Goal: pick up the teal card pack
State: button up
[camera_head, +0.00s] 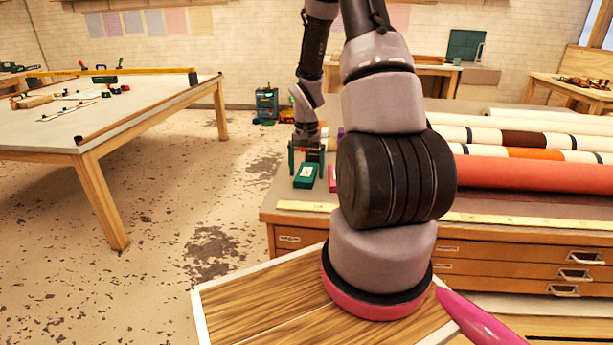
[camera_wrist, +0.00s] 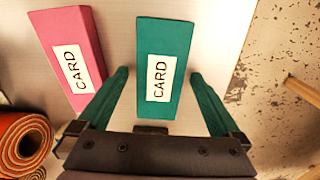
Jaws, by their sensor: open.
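The teal card pack (camera_wrist: 163,62) lies on the table top in the wrist view, its white CARD label facing up. In the head view the same pack (camera_head: 306,176) is near the table's left edge, under my gripper (camera_head: 306,168). My gripper (camera_wrist: 162,98) is open, with one teal finger on each side of the pack's near part in the wrist view. Gaps show between the fingers and the pack, and nothing is held. How far the fingertips are above the table is hard to tell.
A pink card pack (camera_wrist: 75,60) lies just left of the teal one in the wrist view, close to the left finger. An orange roll (camera_wrist: 24,140) is at lower left. The table's edge lies to the right, with floor beyond. Long rolls (camera_head: 535,185) cover the table's right part.

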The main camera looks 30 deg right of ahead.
jog(key=c, duration=1.5)
